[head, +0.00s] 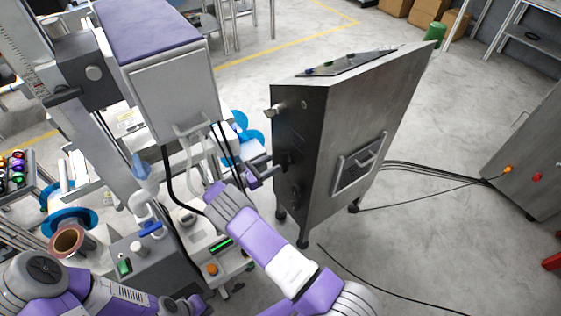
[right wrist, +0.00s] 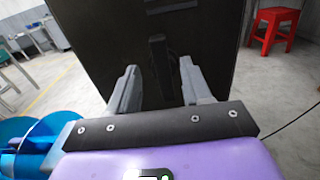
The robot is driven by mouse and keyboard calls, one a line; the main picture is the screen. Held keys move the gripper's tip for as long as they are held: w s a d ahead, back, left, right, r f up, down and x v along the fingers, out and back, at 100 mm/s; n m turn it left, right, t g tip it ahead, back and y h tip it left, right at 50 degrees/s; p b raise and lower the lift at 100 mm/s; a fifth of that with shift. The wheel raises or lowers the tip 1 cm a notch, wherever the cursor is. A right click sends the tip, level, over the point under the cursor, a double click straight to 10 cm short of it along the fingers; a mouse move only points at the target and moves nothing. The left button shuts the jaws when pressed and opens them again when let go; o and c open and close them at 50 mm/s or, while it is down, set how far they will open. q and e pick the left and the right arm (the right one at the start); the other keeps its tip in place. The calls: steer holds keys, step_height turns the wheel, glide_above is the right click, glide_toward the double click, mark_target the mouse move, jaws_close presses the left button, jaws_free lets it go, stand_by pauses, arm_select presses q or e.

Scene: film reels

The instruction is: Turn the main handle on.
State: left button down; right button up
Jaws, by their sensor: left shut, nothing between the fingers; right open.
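The main handle (right wrist: 158,58) is a dark upright bar on the dark side of a grey metal cabinet (head: 358,125). In the head view the handle (head: 283,160) is small and dark, partly hidden by my gripper. My right gripper (head: 268,170) reaches toward that side panel. In the right wrist view its two grey fingers (right wrist: 158,85) are open, one on each side of the handle, with a dark gap visible around it. I cannot tell whether they touch it. My left gripper (head: 180,304) is low at the bottom left, away from the cabinet, shut and empty.
A tall machine with a purple top (head: 145,28) stands close left of the cabinet, with blue reels (head: 240,135) behind my right arm. Black cables (head: 430,168) cross the floor on the right. A red stool (right wrist: 275,28) stands behind the cabinet's right side.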

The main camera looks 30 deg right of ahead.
mark_target(282, 159)
steer(key=d, duration=0.5)
steer(key=shift+w, duration=0.15)
steer(key=shift+c, duration=0.2)
steer(key=shift+a, duration=0.1)
jaws_close()
steer(key=shift+f, duration=0.1)
steer(key=shift+b, duration=0.3)
